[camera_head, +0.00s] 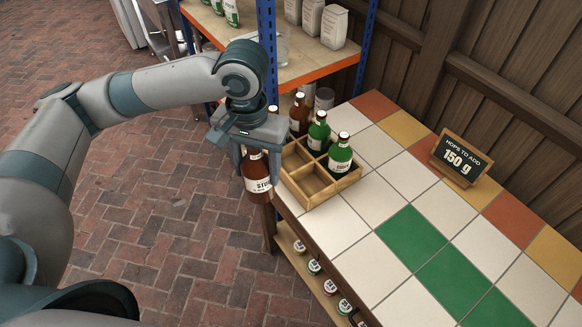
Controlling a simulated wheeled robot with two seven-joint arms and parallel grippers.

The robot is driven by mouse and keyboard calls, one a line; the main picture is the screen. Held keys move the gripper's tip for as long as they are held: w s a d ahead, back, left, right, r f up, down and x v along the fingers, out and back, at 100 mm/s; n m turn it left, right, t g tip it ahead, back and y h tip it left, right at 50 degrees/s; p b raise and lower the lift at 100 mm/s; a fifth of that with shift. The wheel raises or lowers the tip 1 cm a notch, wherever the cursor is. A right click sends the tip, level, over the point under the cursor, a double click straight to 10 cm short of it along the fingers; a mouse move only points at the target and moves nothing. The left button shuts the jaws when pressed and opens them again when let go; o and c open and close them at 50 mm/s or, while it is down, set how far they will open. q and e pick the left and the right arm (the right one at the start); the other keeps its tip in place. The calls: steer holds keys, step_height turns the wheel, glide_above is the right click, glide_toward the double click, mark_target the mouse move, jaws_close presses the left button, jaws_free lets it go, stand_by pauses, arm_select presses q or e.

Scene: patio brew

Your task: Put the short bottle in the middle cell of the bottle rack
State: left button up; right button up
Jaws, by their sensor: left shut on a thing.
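My left gripper (259,163) is shut on a brown bottle (258,185) with a white label, its lettering partly visible. The bottle hangs roughly upright just left of the wooden bottle rack (322,199), beside the table's left edge. The rack stands on the tiled table and is split into cells. Two green bottles, one nearer (340,157) and one farther (318,134), stand in cells on its far right side. Nearer cells look empty. My gripper hides part of the rack's left side. My right gripper is out of view.
A chalkboard sign (460,158) stands on the table (400,285) at right. A blue-posted shelf (310,70) rises behind. Several capped bottles (330,287) sit below the tabletop. The table's front is clear.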

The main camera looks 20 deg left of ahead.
arm_select(q)
steer(key=w+d+f+m, duration=0.3)
steer(key=w+d+m, duration=0.6)
steer(key=m, duration=0.9)
steer(key=shift+w+d+f, duration=0.3)
steer(key=shift+w+f, duration=0.05)
steer(key=shift+w, duration=1.45)
steer(key=w+a+f+p, duration=0.3)
steer(key=w+a+f, duration=0.4)
steer(key=w+a, duration=0.1)
steer(key=shift+a, duration=0.25)
steer(key=shift+f, duration=0.1)
